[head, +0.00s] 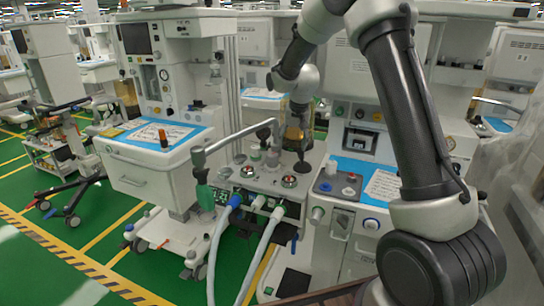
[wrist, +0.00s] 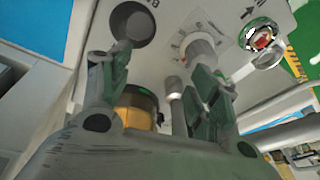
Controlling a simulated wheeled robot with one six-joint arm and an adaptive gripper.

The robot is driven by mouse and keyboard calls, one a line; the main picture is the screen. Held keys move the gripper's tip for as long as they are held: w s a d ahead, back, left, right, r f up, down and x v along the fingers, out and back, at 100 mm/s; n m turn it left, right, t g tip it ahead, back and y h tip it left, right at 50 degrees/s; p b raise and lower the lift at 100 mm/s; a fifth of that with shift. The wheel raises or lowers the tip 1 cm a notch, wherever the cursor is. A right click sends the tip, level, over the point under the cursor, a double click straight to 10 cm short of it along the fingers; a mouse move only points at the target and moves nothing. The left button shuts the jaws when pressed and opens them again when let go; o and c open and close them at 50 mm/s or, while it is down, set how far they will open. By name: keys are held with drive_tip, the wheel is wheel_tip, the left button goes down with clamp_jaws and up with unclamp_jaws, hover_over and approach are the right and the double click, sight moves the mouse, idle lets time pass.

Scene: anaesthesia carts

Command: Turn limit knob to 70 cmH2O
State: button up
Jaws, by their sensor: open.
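The limit knob (wrist: 200,47) is a pale round knob on a marked dial plate, at the upper middle right of the wrist view. My gripper (wrist: 162,75) is open, its two dark green-grey fingers spread apart. The right finger overlaps the lower side of the knob in the picture, and the knob is not between the fingers. I cannot tell whether they touch. The knob's pointer and the dial numbers are too small to read. In the head view my arm reaches down over the middle machine's top panel, and I cannot single out the knob there.
A dark round knob (wrist: 133,24) stands by the left finger. An amber canister (wrist: 137,104) shows behind the fingers. A round red-centred gauge (wrist: 262,38) sits to the right. In the head view, hoses (head: 262,252) hang at the front and a metal bar (head: 238,138) crosses nearby.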

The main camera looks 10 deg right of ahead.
sight(273, 154)
drive_tip(key=w+a+f+n+y, duration=0.1)
drive_tip(key=a+f+n, duration=0.1)
drive_tip(key=n, duration=0.2)
drive_tip(key=w+a+f+n+y, duration=0.1)
drive_tip(key=a+f+n, duration=0.1)
drive_tip(key=n, duration=0.2)
drive_tip(key=w+a+f+n+y, duration=0.1)
drive_tip(key=a+f+n, duration=0.2)
drive_tip(key=n, duration=0.1)
drive_tip(key=shift+f+n, duration=0.1)
drive_tip(key=shift+n, duration=0.2)
drive_tip(key=shift+t, duration=0.3)
drive_tip(key=c, duration=1)
